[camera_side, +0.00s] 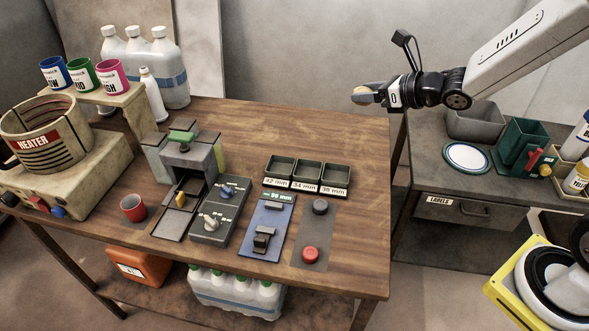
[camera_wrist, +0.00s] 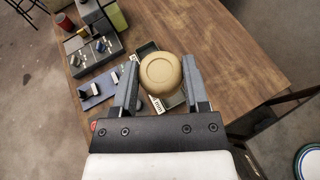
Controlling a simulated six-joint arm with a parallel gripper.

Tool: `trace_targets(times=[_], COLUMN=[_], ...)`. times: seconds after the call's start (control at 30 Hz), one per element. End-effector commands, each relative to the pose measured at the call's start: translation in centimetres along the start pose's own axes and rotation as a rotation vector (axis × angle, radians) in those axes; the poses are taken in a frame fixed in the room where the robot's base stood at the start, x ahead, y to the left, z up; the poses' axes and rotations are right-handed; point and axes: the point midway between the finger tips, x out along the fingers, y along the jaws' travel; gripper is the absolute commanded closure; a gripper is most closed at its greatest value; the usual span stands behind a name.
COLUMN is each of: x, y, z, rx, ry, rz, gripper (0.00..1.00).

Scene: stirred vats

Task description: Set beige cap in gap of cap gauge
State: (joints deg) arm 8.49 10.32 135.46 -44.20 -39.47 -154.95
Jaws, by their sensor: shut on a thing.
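My gripper (camera_side: 366,96) is raised above the right end of the wooden table and is shut on the beige cap (camera_wrist: 160,73), which sits between the two fingers in the wrist view. In the side view the beige cap (camera_side: 362,91) shows only partly at the fingertips. The cap gauge (camera_side: 273,216) is a blue plate with a dark sliding jaw block and a small display, lying on the table to the lower left of my gripper. It also shows at the left in the wrist view (camera_wrist: 97,93). Its gap is too small to make out clearly.
Three dark labelled bins (camera_side: 307,174) stand behind the gauge. A black cap (camera_side: 320,207) and a red cap (camera_side: 310,254) lie on a grey mat right of it. A grey box with knobs (camera_side: 219,212) stands left. The table's right rear is clear.

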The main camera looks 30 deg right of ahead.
Motion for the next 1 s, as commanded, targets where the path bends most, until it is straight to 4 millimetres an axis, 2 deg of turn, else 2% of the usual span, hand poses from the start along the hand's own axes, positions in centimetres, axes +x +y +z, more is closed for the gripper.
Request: trace_targets(times=[0.17,0.4,0.6,0.7,0.8,1.0], x=[1.1,2.2,1.6,1.1,0.6,0.2], y=[3.1,9.7,15.3,17.3,18.7,19.6], z=[-2.0,-6.0,-9.5,-10.8,-11.6,-12.2], rx=[-0.046,-0.151,-0.244,-0.278,-0.303,-0.321], ry=[0.005,0.005,0.003,0.002,0.000,-0.002], rz=[0.120,0.376,0.595,0.674,0.729,0.768], gripper=[1.00,1.00,1.00,1.00,1.00,1.00])
